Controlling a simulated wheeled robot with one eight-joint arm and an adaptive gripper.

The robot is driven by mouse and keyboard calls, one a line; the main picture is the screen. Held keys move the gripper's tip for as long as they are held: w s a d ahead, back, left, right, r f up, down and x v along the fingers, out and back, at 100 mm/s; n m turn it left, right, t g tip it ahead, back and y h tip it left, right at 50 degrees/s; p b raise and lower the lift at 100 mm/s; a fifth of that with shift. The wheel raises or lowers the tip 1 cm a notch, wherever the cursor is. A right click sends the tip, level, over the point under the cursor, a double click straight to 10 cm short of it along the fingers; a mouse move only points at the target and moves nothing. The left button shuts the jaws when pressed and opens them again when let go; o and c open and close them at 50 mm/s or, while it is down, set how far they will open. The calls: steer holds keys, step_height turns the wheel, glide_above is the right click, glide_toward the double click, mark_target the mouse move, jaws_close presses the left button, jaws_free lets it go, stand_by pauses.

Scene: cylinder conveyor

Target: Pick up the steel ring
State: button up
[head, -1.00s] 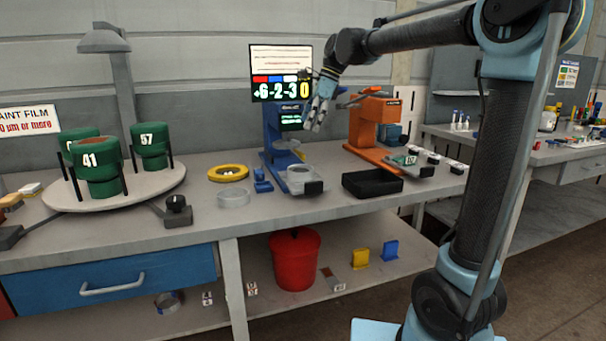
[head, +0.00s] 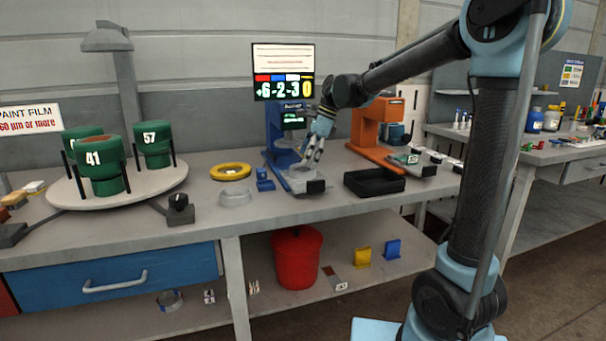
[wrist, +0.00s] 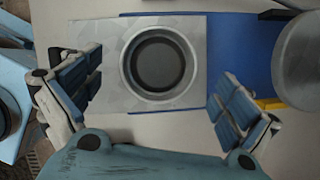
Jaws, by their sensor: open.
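A grey metallic ring (wrist: 160,62) with a dark centre lies on a square grey plate (wrist: 192,32) in the wrist view. The plate sits on the blue base of a blue stand (head: 274,135). My gripper (head: 309,163) is just above this base in the head view and partly hides the ring.
A yellow ring (head: 230,171) and a small blue block (head: 264,181) are left of the blue stand. A black tray (head: 374,183) and an orange stand (head: 376,128) are to its right. A turntable (head: 70,196) holds green cans. A grey disc (wrist: 300,60) is close at the right.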

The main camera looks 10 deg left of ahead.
steer(key=shift+x, duration=1.3)
steer(key=shift+c, duration=0.2)
steer(key=c, duration=1.2)
steer(key=shift+r, duration=0.1)
